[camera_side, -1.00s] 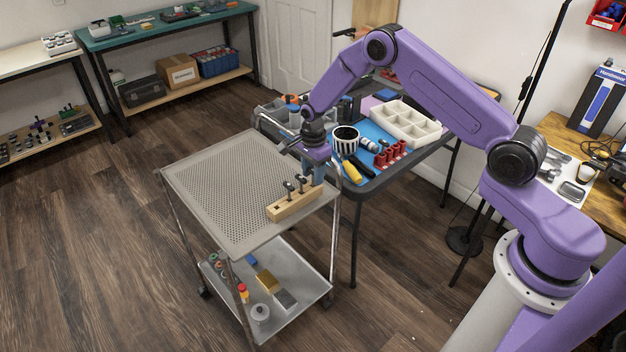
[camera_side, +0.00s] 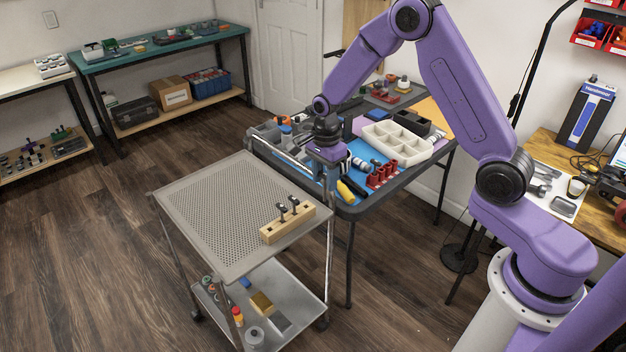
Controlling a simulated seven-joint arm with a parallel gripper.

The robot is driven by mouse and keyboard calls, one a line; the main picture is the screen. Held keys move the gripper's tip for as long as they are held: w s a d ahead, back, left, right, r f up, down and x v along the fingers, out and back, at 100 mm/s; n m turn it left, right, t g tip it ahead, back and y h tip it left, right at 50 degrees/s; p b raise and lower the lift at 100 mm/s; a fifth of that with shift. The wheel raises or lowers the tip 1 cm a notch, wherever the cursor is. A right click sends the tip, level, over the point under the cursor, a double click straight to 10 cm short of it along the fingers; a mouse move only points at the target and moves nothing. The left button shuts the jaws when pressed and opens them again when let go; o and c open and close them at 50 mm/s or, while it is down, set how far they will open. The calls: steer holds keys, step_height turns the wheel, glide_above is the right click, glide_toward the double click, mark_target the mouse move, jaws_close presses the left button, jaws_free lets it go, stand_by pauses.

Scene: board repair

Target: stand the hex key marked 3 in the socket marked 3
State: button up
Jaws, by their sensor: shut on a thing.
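The wooden socket block (camera_side: 288,226) sits near the right front edge of the perforated cart top. Two dark hex keys stand upright in it, one (camera_side: 281,213) left of the other (camera_side: 295,205). Their markings and the socket numbers are too small to read. My gripper (camera_side: 328,181) points down at the near left edge of the work table, behind and to the right of the block and apart from it. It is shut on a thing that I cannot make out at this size.
The grey cart top (camera_side: 215,200) is clear left of the block. The cart handle rail runs close to the gripper.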

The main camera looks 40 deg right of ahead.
steer(key=s+r, duration=0.3)
steer(key=s, duration=0.3)
steer(key=w+d, duration=0.4)
steer(key=d, duration=1)
steer(key=w+d, duration=0.4)
steer(key=d, duration=1)
step_height(320, 180, down, 8)
steer(key=shift+d+r, duration=0.2)
steer(key=shift+f, duration=2)
stand_by(1.1)
steer(key=o, duration=1.3)
